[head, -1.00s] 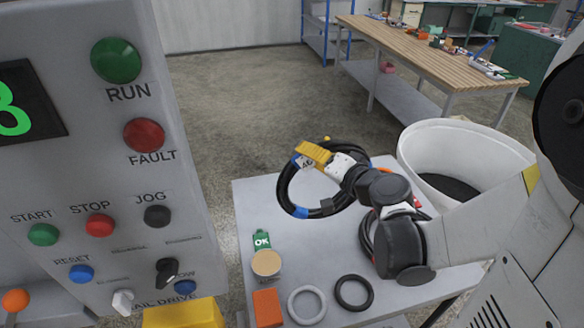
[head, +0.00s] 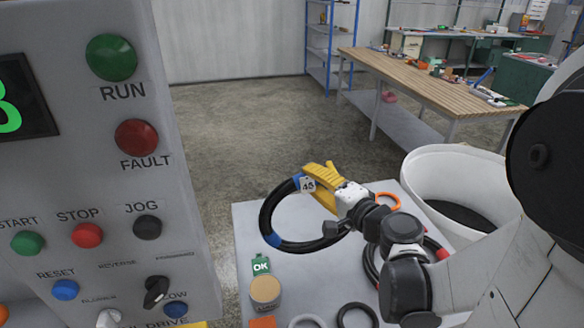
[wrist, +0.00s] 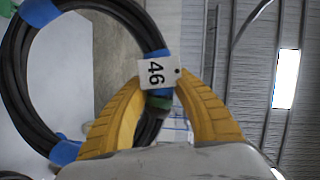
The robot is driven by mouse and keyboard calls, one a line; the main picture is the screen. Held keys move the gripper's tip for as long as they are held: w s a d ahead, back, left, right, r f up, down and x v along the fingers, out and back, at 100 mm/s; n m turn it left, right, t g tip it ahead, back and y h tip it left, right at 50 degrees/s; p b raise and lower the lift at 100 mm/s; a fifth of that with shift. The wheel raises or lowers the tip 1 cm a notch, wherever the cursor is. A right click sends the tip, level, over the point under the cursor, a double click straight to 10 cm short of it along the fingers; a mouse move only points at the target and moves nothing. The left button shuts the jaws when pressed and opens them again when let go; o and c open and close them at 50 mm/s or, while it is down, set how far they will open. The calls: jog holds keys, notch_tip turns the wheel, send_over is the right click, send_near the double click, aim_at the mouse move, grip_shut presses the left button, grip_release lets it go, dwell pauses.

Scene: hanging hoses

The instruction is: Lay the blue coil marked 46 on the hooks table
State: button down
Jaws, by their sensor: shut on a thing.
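The coil is a ring of black hose (head: 266,222) with blue tape bands and a white tag.
A second coil (head: 370,265) with red lies on the table, partly behind my arm. An OK-marked green item (head: 261,265), a round tan-topped item (head: 265,291) and rings (head: 357,316) line the front. A white bin (head: 440,165) stands right; a control cabinet (head: 100,180) stands left.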

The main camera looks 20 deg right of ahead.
notch_tip(320, 180, down, 5)
jog(key=b, duration=0.4)
jog(key=m+g+p, duration=0.3)
jog(key=g+p, duration=0.2)
jog(key=g, duration=0.8)
send_over(288, 210)
jog(key=s, duration=0.2)
notch_tip(288, 210, down, 15)
jog(key=f+g+b, duration=0.1)
jog(key=f, duration=0.1)
jog(key=w+f+g+y, duration=0.1)
jog(key=f, duration=0.1)
jog(key=d+f+g+b, duration=0.1)
jog(key=f, duration=0.2)
jog(key=shift+w+m+b, duration=0.3)
jog(key=shift+w+f+g+y, duration=0.1)
jog(key=shift+f+g+y, duration=0.25)
jog(key=shift+f, duration=0.25)
jog(key=c, duration=1)
grip_release()
jog(key=shift+c, duration=0.2)
